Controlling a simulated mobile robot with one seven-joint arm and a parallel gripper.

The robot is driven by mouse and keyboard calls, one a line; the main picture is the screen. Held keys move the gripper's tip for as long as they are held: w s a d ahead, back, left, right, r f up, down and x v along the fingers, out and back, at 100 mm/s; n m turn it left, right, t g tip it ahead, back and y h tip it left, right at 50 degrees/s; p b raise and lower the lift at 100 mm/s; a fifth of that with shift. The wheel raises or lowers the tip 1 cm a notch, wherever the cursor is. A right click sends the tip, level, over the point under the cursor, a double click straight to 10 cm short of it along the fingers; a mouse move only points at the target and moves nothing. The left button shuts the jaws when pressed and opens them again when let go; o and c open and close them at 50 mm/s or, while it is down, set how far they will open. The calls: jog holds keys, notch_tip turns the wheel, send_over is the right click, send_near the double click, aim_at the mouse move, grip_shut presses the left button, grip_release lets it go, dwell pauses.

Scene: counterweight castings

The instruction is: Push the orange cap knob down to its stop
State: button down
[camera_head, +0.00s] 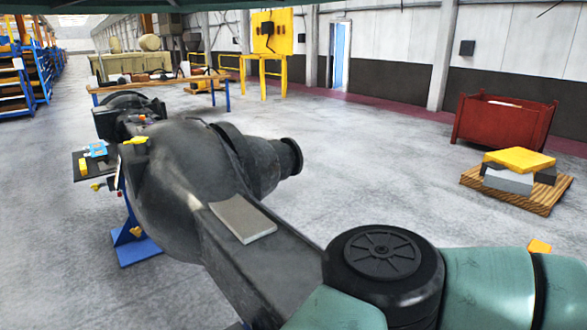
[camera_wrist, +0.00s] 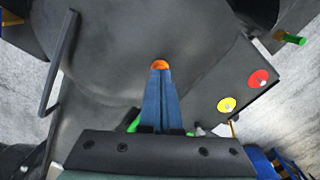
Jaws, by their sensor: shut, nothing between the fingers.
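The orange cap knob (camera_wrist: 160,64) shows in the wrist view as a small rounded orange patch just beyond the fingertips. My gripper (camera_wrist: 160,76) has its blue fingers shut together, with nothing between them. The fingertips overlap the near side of the knob in the picture and hide part of it. I cannot tell whether they touch it or how far down the knob sits. In the head view I cannot make out my gripper or this knob with certainty.
A red button (camera_wrist: 258,78) and a yellow button (camera_wrist: 227,104) lie right of the fingers. A black bar handle (camera_wrist: 60,62) is at left, a green-tipped lever (camera_wrist: 293,39) at upper right. A large dark casting (camera_head: 185,180) fills the head view's middle; open floor (camera_head: 360,170) lies right.

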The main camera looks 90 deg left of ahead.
jog(key=shift+r, duration=0.1)
jog(key=shift+r+p, duration=0.85)
jog(key=shift+r, duration=0.6)
jog(key=shift+r, duration=0.1)
notch_tip(320, 180, up, 5)
jog(key=p, duration=0.3)
jog(key=shift+s+f, duration=0.1)
jog(key=shift+f, duration=0.1)
